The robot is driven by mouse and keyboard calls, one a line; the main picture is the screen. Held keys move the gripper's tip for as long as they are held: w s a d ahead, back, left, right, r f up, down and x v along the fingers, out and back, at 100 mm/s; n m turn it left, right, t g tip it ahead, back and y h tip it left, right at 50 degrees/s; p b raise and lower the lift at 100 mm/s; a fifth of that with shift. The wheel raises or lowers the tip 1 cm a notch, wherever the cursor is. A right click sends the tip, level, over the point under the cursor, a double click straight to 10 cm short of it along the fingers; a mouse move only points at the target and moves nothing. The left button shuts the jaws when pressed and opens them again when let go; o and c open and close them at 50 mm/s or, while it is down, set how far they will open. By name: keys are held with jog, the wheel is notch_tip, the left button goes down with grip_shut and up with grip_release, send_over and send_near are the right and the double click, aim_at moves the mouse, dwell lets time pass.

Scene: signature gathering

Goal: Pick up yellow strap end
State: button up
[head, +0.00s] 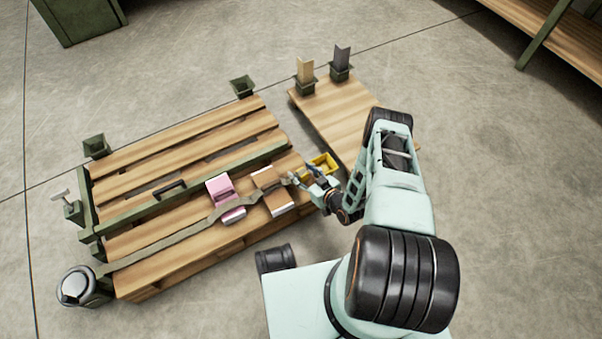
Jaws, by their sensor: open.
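A yellow piece (327,161) with a hollow middle shows at the right end of the slatted wooden platform; I cannot tell for sure whether it is the strap end. A flat grey-olive strap (160,244) runs from the reel at lower left across the platform, over a pink item and a brown item, to near my gripper. My gripper (309,175) is open just left of and below the yellow piece. Its fingers overlap the strap's right end and the yellow piece's near edge, so contact cannot be told.
The slatted platform (190,150) carries a pink item (219,186), a brown item (267,179) and a green rail with a black handle (170,189). A round reel (78,286) stands at lower left. A smaller wooden board (338,112) with two upright blocks lies behind my arm.

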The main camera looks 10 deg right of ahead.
jog(key=c, duration=1.3)
jog(key=shift+r, duration=0.1)
